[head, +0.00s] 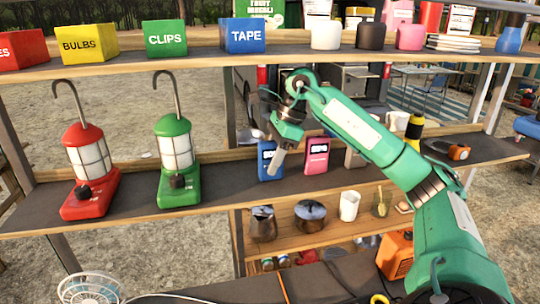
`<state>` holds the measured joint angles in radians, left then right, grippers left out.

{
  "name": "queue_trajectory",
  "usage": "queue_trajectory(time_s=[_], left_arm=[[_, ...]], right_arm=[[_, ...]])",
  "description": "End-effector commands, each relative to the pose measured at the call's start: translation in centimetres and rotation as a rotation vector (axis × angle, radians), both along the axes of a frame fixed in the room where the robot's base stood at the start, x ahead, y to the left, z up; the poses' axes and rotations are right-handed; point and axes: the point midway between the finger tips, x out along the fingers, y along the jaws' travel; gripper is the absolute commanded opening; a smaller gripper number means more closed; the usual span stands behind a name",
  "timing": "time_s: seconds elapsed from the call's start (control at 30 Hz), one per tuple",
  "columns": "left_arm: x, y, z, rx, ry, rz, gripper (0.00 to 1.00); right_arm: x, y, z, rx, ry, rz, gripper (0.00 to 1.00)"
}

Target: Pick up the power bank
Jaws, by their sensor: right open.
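Several small upright slabs with dark screens stand on the middle shelf and look like power banks: a blue one (266,156), a pink one (316,155) and a greyish one (354,158) partly behind my right arm. I cannot tell which the task means. My left gripper is not in view.
A red lantern (88,173) and a green lantern (176,166) with tall hooks stand left on the middle shelf (226,184). The upper shelf holds labelled boxes, including a blue TAPE box (242,36). A metal jug (263,224) and a white mug (349,206) stand below.

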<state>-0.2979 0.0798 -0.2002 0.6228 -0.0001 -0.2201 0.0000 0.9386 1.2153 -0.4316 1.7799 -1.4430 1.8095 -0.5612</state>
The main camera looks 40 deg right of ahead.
Motion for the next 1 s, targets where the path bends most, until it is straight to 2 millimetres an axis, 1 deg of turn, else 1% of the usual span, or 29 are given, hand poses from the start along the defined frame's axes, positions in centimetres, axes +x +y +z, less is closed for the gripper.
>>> queue_trajectory(time_s=[0.17,0.2,0.27,0.3,0.37,0.43,0.77,1.0], left_arm=[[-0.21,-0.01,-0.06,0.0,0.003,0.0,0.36],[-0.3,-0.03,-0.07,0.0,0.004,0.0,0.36],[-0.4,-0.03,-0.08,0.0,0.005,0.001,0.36],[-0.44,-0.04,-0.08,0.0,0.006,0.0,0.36],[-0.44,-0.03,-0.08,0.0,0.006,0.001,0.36],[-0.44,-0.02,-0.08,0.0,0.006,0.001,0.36],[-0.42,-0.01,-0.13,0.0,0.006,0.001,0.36],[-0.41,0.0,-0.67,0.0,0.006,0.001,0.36]], right_arm=[[0.0,-0.02,-0.11,0.0,0.0,0.0,0.47],[0.0,-0.03,-0.1,0.0,0.0,0.0,0.45],[0.0,-0.03,-0.1,0.0,0.0,0.0,0.34],[-0.01,-0.03,-0.09,0.0,0.0,0.0,0.26],[-0.01,-0.03,-0.09,0.0,0.0,0.0,0.14],[-0.01,-0.03,-0.08,0.0,0.0,0.0,0.0],[0.0,-0.03,0.04,0.001,-0.002,0.001,0.0],[0.06,-0.02,0.87,0.002,-0.004,0.0,0.0]])
